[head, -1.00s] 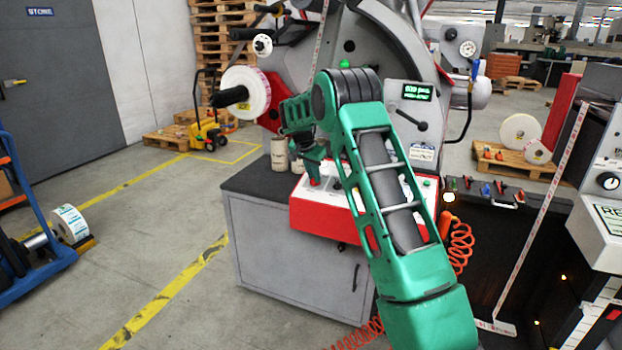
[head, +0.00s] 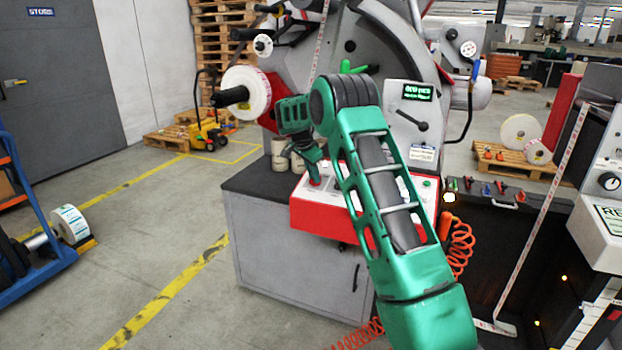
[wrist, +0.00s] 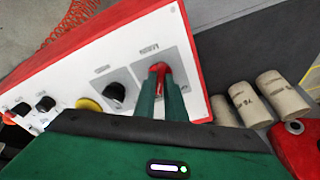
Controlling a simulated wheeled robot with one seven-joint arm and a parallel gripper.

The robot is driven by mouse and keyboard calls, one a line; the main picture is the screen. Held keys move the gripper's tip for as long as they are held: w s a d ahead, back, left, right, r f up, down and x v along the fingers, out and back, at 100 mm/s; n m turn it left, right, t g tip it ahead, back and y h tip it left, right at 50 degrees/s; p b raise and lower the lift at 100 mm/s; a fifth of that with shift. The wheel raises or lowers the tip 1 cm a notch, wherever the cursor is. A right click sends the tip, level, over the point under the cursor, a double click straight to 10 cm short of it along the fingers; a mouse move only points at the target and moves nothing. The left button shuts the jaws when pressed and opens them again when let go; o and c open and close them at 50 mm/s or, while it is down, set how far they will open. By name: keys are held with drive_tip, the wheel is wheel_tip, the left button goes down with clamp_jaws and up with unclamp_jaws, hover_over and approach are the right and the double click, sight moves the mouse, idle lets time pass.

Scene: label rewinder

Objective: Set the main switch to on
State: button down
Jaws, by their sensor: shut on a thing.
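The main switch is a red handle (wrist: 160,68) on a grey label plate of the white-topped, red-sided control panel (wrist: 100,62). The panel also shows in the head view (head: 326,216) on the grey cabinet. My gripper (wrist: 162,82) points down at the panel, its two green fingers on either side of the red handle and shut on it. In the head view my gripper (head: 314,176) is at the panel's left part, with a bit of red under its tips. The fingers hide part of the handle, and I cannot read its on or off marks.
A black knob (wrist: 115,95) and a yellow button (wrist: 88,105) sit beside the switch. Several cardboard cores (wrist: 250,104) stand close by on the dark top. The rewinder's lit display (head: 417,92) is behind my arm.

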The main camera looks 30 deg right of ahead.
drive_tip(key=c, duration=1.8)
unclamp_jaws()
drive_tip(key=shift+a, duration=0.1)
drive_tip(key=v, duration=1)
drive_tip(key=shift+w+a+r, duration=0.1)
drive_tip(key=shift+r, duration=0.25)
drive_tip(key=s+d+r+n+g+y, duration=0.1)
drive_tip(key=s+r+n, duration=0.2)
drive_tip(key=s, duration=1.1)
drive_tip(key=s+d+r+n+y, duration=0.1)
drive_tip(key=s+r+n, duration=0.1)
drive_tip(key=s, duration=1.2)
drive_tip(key=s+a+f+n+y, duration=0.1)
drive_tip(key=s+a+f, duration=0.1)
drive_tip(key=s, duration=0.7)
drive_tip(key=s+a+f+n, duration=0.2)
drive_tip(key=s+a+f, duration=0.1)
drive_tip(key=s, duration=0.7)
drive_tip(key=s+a+f+n+g+y, duration=0.1)
drive_tip(key=s+a, duration=0.4)
drive_tip(key=s, duration=0.5)
wheel_tip(320, 180, down, 2)
drive_tip(key=shift+s+f+n+y, duration=0.15)
drive_tip(key=shift+f+n+y, duration=0.15)
drive_tip(key=shift+n, duration=0.4)
